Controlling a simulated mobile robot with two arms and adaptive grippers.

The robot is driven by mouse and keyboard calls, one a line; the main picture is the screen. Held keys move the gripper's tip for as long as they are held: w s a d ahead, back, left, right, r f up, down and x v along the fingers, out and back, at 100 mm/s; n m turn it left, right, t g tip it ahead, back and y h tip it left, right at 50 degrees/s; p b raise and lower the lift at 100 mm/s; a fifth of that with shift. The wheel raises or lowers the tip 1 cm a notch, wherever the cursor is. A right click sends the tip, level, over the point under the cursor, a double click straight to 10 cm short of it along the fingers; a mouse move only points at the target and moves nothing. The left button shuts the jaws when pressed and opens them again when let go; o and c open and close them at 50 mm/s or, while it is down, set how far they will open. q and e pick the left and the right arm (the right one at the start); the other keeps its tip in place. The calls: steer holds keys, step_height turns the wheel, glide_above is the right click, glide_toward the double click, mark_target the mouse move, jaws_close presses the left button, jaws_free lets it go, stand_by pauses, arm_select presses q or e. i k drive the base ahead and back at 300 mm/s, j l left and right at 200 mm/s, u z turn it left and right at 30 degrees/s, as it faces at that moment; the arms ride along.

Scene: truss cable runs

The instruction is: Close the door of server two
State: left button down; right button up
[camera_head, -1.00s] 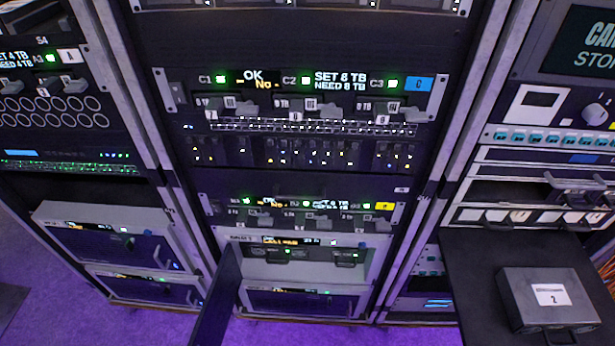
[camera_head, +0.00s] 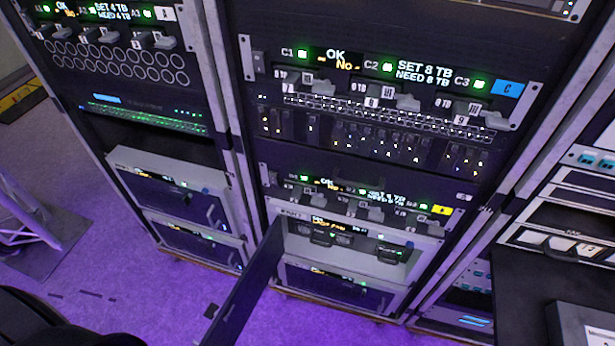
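The dark door (camera_head: 246,292) of a server low in the middle rack stands open. It is hinged at the left side of the opening and sticks out toward me, seen nearly edge-on. The server (camera_head: 412,243) it belongs to has a light grey frame and shows its inside, with two dark handled units and small green lights. Its label is too small to read surely. Neither of my grippers is in view.
Another server (camera_head: 330,285) sits just below, its front shut. The left rack holds two shut servers (camera_head: 175,190). A dark shelf (camera_head: 530,290) with a grey box (camera_head: 585,325) juts out at lower right.

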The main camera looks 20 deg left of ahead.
mark_target(247, 292)
steer(key=j+z, duration=0.15)
steer(key=j, duration=0.3)
steer(key=k+j+z, duration=0.2)
steer(key=j, duration=0.2)
steer(key=j+z, duration=0.15)
steer(key=j, duration=0.25)
steer(key=k+j+z, duration=0.15)
steer(key=j, duration=0.25)
steer(key=k+j+z, duration=0.2)
steer(key=j, duration=0.15)
steer(key=k+j+z, duration=0.15)
steer(key=j, duration=0.2)
